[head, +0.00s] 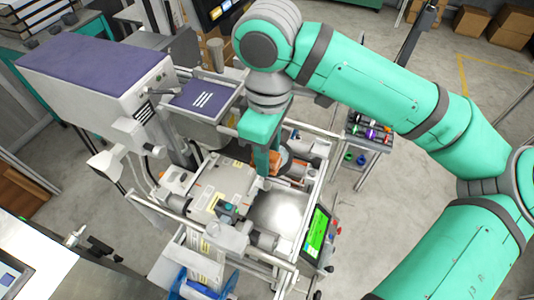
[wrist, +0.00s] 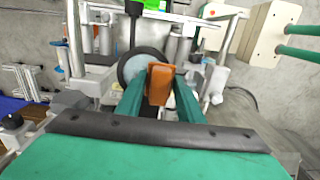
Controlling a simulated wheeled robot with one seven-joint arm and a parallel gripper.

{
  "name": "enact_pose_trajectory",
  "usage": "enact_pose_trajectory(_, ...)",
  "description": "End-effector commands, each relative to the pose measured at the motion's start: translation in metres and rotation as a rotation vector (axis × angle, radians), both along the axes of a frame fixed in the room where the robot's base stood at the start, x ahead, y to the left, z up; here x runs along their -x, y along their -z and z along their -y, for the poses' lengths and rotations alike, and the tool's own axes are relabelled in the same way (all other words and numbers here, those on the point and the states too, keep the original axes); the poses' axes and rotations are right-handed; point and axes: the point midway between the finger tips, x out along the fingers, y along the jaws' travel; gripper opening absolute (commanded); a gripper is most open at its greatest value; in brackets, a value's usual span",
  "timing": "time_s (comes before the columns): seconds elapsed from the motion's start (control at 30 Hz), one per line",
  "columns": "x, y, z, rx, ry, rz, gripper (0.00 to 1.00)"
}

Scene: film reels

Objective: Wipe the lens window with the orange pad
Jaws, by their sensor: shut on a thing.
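My gripper (wrist: 158,92) is shut on the orange pad (wrist: 161,82), which sits between its two green fingers in the wrist view. In the head view the orange pad (head: 277,161) shows partly beside my green gripper (head: 262,158), low over the machine. No lens window can be made out surely in the head view.
A machine with a purple-topped housing (head: 100,60) stands at left, and a green screen (head: 316,233) is at its front right. Metal frame bars surround the gripper. A cart with dark bottles (head: 370,130) stands at right, with open floor beyond.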

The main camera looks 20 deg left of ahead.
Motion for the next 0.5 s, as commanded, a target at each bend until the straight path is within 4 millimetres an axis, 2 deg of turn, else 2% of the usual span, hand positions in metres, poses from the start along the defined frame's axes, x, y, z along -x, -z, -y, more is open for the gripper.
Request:
enact_pose_trajectory(0.3,-0.023,-0.002,0.000,-0.001,0.001,-0.001,0.16)
enact_pose_trajectory(0.5,-0.028,-0.002,0.001,-0.001,0.000,0.000,0.16)
